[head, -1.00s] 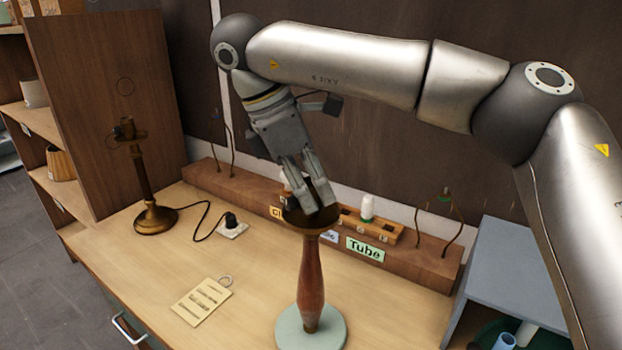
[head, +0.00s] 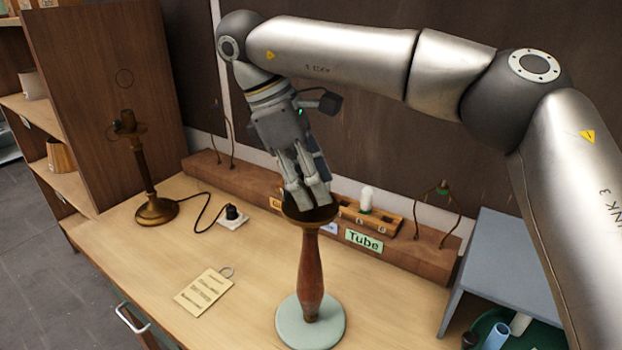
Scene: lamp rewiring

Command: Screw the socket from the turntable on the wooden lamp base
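The wooden lamp base (head: 312,265) stands upright on a round pale green turntable (head: 335,332) at the front middle of the bench. A dark dish-like cap (head: 328,216) sits on its top. My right gripper (head: 309,203) points down at this cap, its fingertips at or just inside the rim. The fingers look close together, but I cannot tell whether they hold anything. The socket is not clearly visible; the fingers and rim may hide it. My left gripper is not in view.
A brass lamp (head: 150,185) stands at the left, its cord running to a plug on a white plate (head: 233,218). A paper tag (head: 203,292) lies on the bench. A wooden rack with a white bulb (head: 366,198) stands behind. A grey shelf (head: 515,265) is at the right.

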